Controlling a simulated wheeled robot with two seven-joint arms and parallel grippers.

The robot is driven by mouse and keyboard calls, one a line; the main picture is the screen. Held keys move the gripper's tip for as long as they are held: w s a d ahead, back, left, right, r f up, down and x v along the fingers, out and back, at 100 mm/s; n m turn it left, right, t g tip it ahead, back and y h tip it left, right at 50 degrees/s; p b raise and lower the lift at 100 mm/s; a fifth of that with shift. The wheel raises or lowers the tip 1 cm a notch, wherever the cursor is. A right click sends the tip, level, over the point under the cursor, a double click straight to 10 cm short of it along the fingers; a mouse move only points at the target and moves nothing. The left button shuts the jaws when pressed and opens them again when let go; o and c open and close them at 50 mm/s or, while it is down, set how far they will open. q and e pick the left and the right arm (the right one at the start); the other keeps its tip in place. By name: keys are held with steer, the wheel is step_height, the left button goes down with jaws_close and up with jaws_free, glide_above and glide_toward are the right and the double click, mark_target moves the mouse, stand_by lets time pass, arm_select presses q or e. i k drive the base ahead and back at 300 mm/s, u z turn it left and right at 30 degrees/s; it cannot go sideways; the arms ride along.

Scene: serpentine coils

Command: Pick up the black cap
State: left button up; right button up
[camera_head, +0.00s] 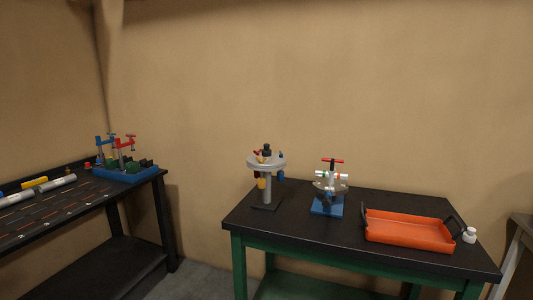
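A small black piece (267,148) stands on top of a grey round stand (266,162) on the right-hand table; it may be the black cap, but it is too small to tell. Several small coloured pieces hang around the stand's disc. Neither of my grippers is in view.
The dark table (330,237) with green legs also holds a blue-based clamp (328,205), an orange tray (410,232) with black handles and a small white bottle (469,235). A second dark table (85,215) at the left holds tools in a blue tray (127,175). Floor shows between the tables.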

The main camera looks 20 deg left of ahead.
mark_target(266, 152)
steer(key=u, duration=0.15)
steer(key=i, duration=2)
steer(key=z, duration=0.35)
